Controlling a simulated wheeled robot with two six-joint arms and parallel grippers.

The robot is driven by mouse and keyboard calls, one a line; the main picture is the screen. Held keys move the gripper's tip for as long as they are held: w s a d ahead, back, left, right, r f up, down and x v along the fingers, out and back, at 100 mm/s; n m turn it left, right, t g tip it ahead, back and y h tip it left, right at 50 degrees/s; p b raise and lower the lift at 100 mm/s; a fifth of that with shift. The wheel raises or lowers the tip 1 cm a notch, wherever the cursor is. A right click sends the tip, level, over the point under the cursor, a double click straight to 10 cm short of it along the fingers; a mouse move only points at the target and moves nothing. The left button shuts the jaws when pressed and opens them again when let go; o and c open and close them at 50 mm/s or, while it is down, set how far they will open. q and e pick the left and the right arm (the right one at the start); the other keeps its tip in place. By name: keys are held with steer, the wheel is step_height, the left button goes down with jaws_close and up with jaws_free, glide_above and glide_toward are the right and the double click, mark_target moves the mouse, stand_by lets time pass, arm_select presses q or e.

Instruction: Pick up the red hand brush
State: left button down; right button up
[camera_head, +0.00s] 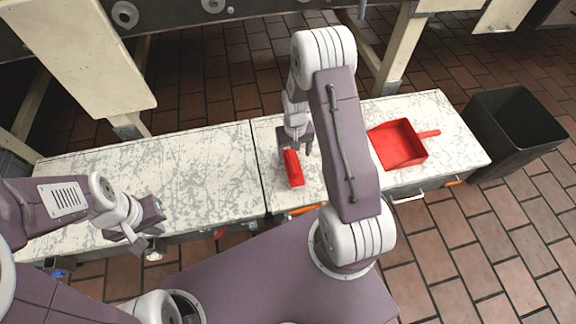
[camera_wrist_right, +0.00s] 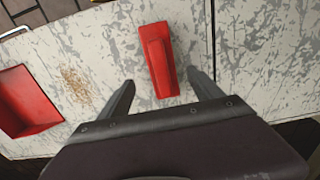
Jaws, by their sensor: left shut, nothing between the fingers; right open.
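The red hand brush (camera_head: 293,170) lies on the marbled countertop, just below my right gripper (camera_head: 296,147) in the head view. In the right wrist view the brush (camera_wrist_right: 160,60) lies lengthwise between the two fingers of my right gripper (camera_wrist_right: 161,88), which are open on either side of it. I see no finger touching it. Part of its far end is hidden by the gripper in the head view. My left gripper (camera_head: 146,232) is shut and empty, near the front edge of the left counter.
A red dustpan (camera_head: 397,147) lies to the right on the countertop (camera_head: 455,140); it also shows in the wrist view (camera_wrist_right: 25,102). Brown crumbs (camera_wrist_right: 76,84) lie between it and the brush. A black bin (camera_head: 515,130) stands past the right end. The left counter (camera_head: 150,170) is clear.

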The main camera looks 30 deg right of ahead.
steer(key=shift+f, duration=0.15)
steer(key=shift+d+f, duration=0.1)
